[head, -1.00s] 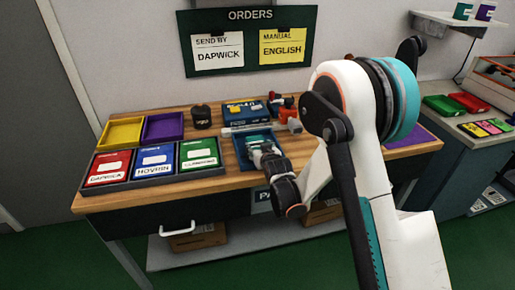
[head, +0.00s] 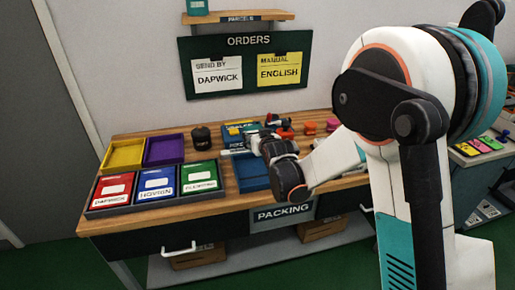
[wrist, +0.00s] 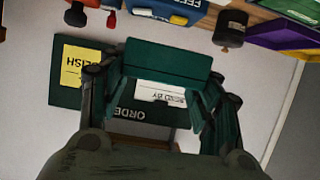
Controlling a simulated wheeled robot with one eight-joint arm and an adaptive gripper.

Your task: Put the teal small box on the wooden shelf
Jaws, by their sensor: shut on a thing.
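The teal small box (wrist: 167,60) shows dark teal in the wrist view, held between the fingertips of my gripper (wrist: 165,75), which is shut on it. In the head view my gripper (head: 262,138) is above the back of the packing table, and the wrist largely hides the box. The wooden shelf (head: 262,16), with a parcels label, is on the wall above the orders board, at the top of the head view. A teal item (head: 197,6) stands on its left end, cut off by the frame edge.
The orders board (head: 215,93) hangs below the shelf. Free wall lies right of the board.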

